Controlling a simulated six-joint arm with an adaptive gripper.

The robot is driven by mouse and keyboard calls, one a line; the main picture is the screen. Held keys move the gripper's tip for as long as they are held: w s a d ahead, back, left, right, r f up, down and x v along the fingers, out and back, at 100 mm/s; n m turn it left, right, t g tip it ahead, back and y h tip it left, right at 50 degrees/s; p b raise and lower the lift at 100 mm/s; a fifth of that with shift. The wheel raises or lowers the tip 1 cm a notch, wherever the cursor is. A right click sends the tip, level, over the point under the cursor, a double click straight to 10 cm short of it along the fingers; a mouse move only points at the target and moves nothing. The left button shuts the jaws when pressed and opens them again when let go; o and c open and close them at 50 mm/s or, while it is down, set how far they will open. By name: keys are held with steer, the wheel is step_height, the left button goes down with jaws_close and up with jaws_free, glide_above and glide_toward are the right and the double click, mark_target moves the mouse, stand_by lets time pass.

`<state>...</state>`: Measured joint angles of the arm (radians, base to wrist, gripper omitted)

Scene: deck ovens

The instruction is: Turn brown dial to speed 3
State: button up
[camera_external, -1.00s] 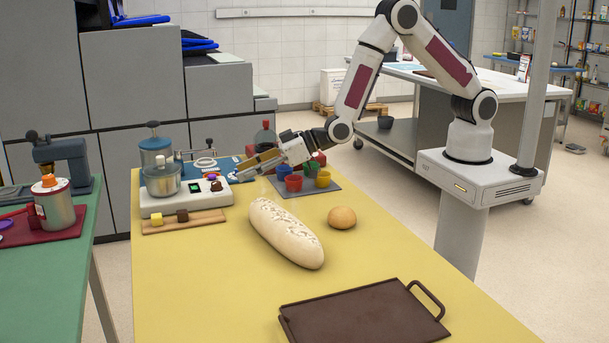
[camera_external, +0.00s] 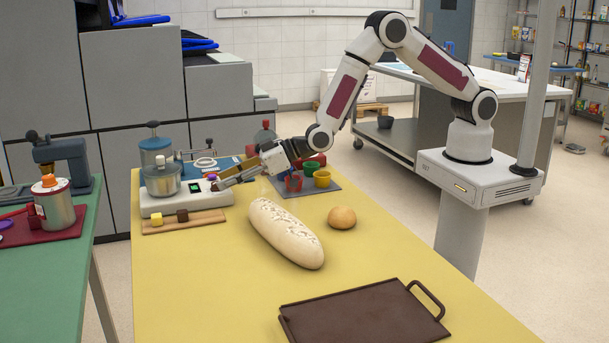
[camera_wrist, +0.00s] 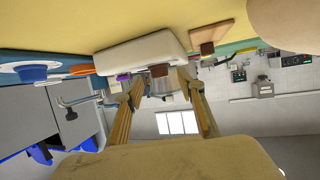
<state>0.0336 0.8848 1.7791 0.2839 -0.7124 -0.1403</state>
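The brown dial (camera_wrist: 160,70) sits on the white mixer base (camera_wrist: 138,52); it appears between my fingertips in the wrist view. In the external view the dial (camera_external: 214,186) is at the base's right end, partly behind my fingers. My gripper (camera_external: 226,178) reaches in from the right, tilted down, with its tips close to the dial. In the wrist view my gripper (camera_wrist: 160,82) is open, with one finger on each side of the dial. I cannot tell whether either finger touches it. A small dark display (camera_external: 182,214) is on the base; its reading is too small to make out.
A mixing pot (camera_external: 163,180) stands on the base's left part. A purple knob (camera_wrist: 123,77) is near one finger. A wooden board (camera_external: 205,219) with small blocks lies in front. Colored cups (camera_external: 322,179) stand to the right. A loaf (camera_external: 285,235) and bun (camera_external: 342,217) lie nearer.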

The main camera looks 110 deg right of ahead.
steer(key=shift+x, duration=1.05)
steer(key=c, duration=1.1)
